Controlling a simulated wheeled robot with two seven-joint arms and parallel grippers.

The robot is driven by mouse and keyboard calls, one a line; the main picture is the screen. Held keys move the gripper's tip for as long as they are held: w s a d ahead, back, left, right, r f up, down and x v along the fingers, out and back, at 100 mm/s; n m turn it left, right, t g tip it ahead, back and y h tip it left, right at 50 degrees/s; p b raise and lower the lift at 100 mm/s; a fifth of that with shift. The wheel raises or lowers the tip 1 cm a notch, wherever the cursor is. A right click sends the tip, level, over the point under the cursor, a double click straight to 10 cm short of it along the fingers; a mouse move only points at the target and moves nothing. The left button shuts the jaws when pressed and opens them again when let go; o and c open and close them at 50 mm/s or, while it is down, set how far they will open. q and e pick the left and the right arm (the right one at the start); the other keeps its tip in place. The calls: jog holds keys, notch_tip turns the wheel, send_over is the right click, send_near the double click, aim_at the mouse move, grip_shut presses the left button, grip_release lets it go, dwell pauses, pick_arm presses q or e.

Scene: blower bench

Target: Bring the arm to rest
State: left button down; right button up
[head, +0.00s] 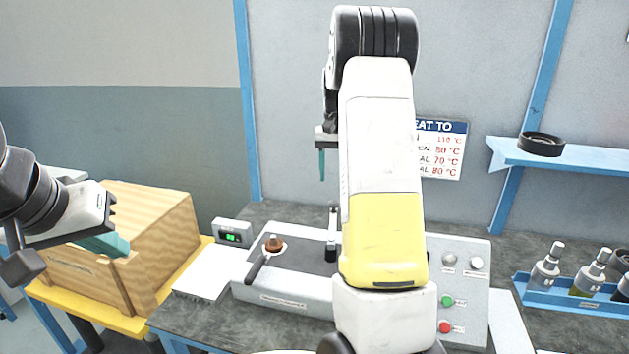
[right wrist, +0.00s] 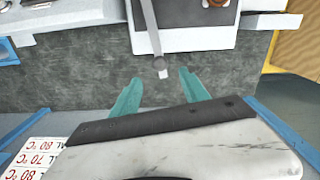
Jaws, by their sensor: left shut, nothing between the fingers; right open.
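My right arm (head: 383,170) rises up the middle of the head view, bent at the top. Its gripper hangs with teal fingers (head: 322,163) pointing down above the back of the bench, partly hidden by the arm. In the right wrist view the right gripper (right wrist: 160,93) has its two fingers apart with nothing between them. My left gripper (head: 106,244) is at the left, its teal fingers shut and empty, in front of the wooden box (head: 160,240) in the picture.
A grey machine (head: 285,293) with a lever and buttons stands on the dark bench (head: 190,325), partly hidden by my right arm. A small green-lit display (head: 232,234) stands beside it. A blue bottle rack (head: 575,303) is at right. A shelf (head: 515,152) holds a black ring (head: 541,145).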

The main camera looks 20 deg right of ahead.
dwell(0.4)
jog(key=s+a+r+n+t, duration=0.1)
jog(key=s+a+r+t, duration=0.1)
jog(key=s+a+r, duration=0.45)
jog(key=s+a+r+n+t+y, duration=0.1)
jog(key=s+a+n+t, duration=0.1)
jog(key=s+a, duration=0.4)
jog(key=s+a+r+n+t+y, duration=0.1)
jog(key=s+a, duration=0.5)
jog(key=s, duration=1)
jog(key=shift+s+r+n+t, duration=0.3)
jog(key=shift+n+t, duration=0.3)
jog(key=shift+n, duration=0.2)
